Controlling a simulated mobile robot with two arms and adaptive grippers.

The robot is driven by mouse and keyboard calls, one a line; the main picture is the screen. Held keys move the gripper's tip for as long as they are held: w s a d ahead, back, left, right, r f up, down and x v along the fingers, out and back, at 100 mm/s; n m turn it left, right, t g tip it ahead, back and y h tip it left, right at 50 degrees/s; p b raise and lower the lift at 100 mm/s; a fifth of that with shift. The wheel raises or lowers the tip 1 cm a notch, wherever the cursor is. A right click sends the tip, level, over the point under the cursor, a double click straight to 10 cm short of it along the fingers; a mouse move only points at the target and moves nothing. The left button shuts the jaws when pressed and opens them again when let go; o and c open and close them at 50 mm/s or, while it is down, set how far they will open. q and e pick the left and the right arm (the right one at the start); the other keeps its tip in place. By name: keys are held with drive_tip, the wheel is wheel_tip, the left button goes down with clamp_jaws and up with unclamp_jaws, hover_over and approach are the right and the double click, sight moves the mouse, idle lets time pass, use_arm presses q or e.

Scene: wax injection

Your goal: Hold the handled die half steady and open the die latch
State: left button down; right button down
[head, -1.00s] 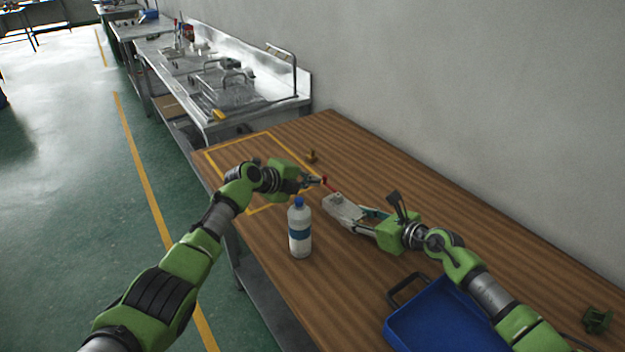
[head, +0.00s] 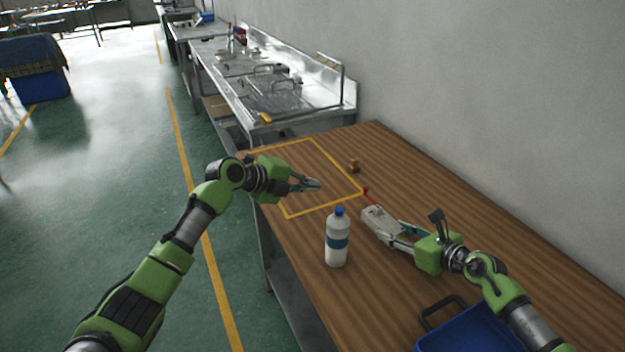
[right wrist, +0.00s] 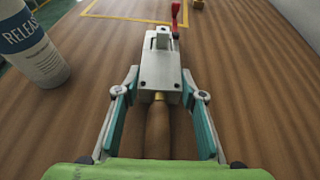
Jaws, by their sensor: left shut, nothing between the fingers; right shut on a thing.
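The grey metal die (head: 378,222) lies on the wooden table; the right wrist view shows its block (right wrist: 160,68) close up, with a brown handle (right wrist: 158,130) pointing back toward my right gripper. The red die latch (head: 366,191) stands out at the die's far end, and also shows in the right wrist view (right wrist: 175,10). My right gripper (right wrist: 160,97) has its fingers on either side of the handle end of the die and is shut on it. My left gripper (head: 317,185) is shut and empty, left of the latch and apart from it, over the yellow outline.
A white bottle with a blue cap (head: 337,240) stands left of the die, near the table edge. A small brass piece (head: 354,165) sits beyond the latch. A blue tray (head: 470,330) is at the front right. The yellow-outlined area (head: 290,216) looks clear.

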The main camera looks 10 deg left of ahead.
drive_tip(key=c, duration=1.2)
unclamp_jaws()
drive_tip(key=shift+c, duration=0.2)
